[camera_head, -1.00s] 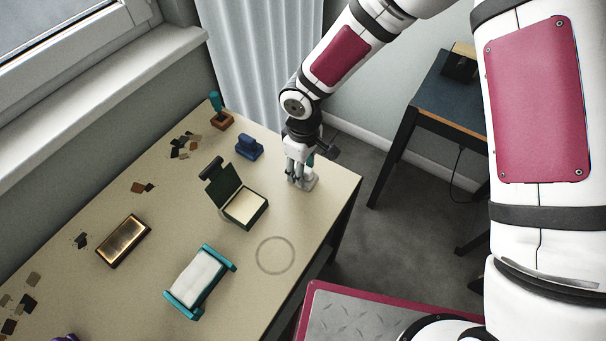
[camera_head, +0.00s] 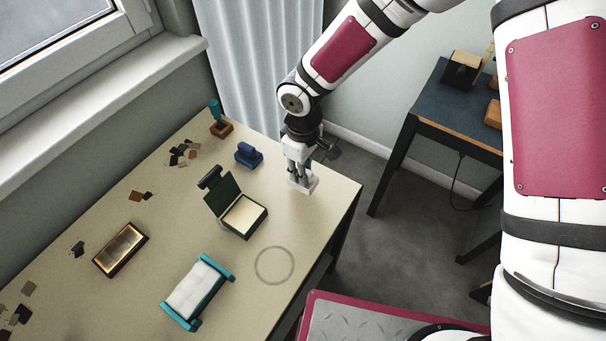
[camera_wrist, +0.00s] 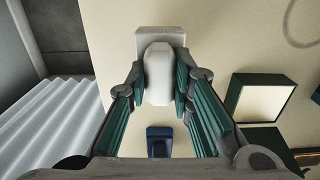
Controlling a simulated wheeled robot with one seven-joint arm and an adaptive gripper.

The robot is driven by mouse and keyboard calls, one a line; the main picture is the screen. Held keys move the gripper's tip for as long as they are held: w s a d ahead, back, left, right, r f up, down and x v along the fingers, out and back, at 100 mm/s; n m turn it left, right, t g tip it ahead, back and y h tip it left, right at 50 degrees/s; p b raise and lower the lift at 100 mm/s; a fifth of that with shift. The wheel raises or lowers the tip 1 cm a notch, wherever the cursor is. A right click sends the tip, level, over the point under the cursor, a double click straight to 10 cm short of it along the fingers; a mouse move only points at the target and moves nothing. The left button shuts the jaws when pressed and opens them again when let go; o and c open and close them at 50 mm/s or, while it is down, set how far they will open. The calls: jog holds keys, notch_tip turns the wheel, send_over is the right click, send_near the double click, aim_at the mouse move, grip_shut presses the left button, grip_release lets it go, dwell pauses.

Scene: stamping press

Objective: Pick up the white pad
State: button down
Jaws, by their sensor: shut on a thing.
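The white pad (camera_wrist: 160,38) has a pale flat base and a rounded white upright grip (camera_wrist: 157,75). It is at the far right end of the table in the head view (camera_head: 304,187). My gripper (camera_wrist: 158,88) points down over it, with its green-lined fingers shut on both sides of the grip. My gripper also shows in the head view (camera_head: 301,172). The pad looks upright; whether its base touches the table or is slightly above it I cannot tell.
A blue handled block (camera_head: 248,154) stands left of my gripper. An open dark green box (camera_head: 262,221) with a cream inside is nearer. The table's right edge is close to the pad.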

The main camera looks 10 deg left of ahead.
jog(key=s+r+b, duration=0.1)
jog(key=s+r, duration=0.1)
jog(key=s, duration=1.4)
jog(key=shift+d+b, duration=0.15)
jog(key=shift+b, duration=0.25)
jog(key=shift+r, duration=0.1)
jog(key=c, duration=2.2)
grip_release()
jog(key=shift+c, duration=0.2)
grip_shut()
